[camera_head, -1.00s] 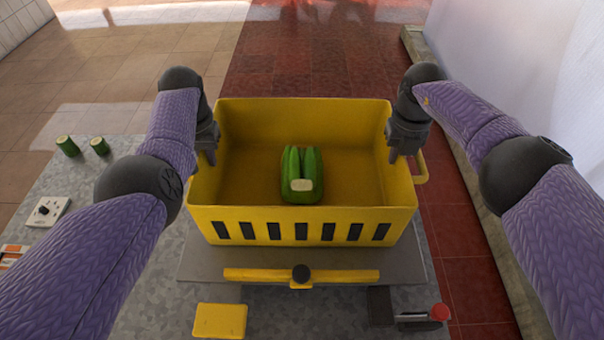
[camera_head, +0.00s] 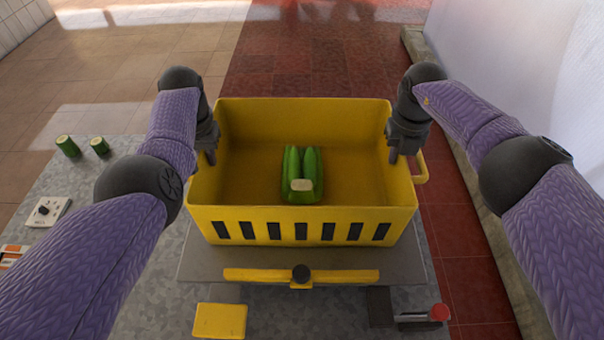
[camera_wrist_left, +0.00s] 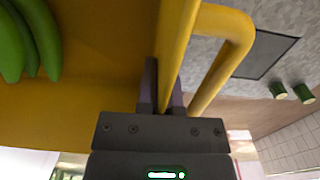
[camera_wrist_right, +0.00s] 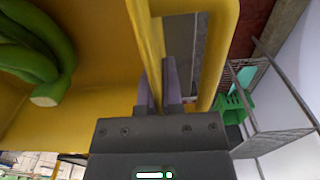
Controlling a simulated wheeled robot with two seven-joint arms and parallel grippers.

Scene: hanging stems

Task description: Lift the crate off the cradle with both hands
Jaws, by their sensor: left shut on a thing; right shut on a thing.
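The yellow crate (camera_head: 300,216) sits upright in the middle of the head view, with green banana-like stems (camera_head: 303,175) on its floor. Below it is a grey platform with a yellow bar (camera_head: 340,276), which looks like the cradle (camera_head: 205,266). My left gripper (camera_head: 209,155) is shut on the crate's left wall; in the left wrist view its fingers straddle the wall (camera_wrist_left: 172,50) beside a handle loop (camera_wrist_left: 235,45). My right gripper (camera_head: 394,155) is shut on the right wall, its fingers either side of it in the right wrist view (camera_wrist_right: 152,45). Whether the crate's underside touches the cradle is hidden.
Two green cut pieces (camera_head: 68,146) stand on the grey speckled table at the left, near a white switch box (camera_head: 47,212). A yellow block (camera_head: 220,321) and a red-knobbed lever (camera_head: 439,312) are in front. A wall runs along the right.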

